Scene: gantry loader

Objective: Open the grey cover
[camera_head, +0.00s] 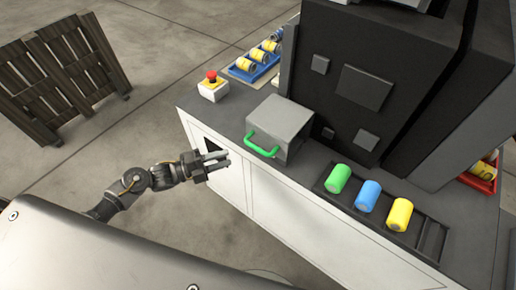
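The grey cover (280,118) is a box-shaped lid on the dark counter, with a green handle (261,147) along its front lower edge. My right gripper is out of the picture.
A red emergency button on a white box (213,90) stands left of the cover. A blue tray (254,68) with yellow cans is behind. Green (338,178), blue (367,194) and yellow (399,214) cylinders lie on a dark rack at right. The black machine (375,85) rises behind the cover.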

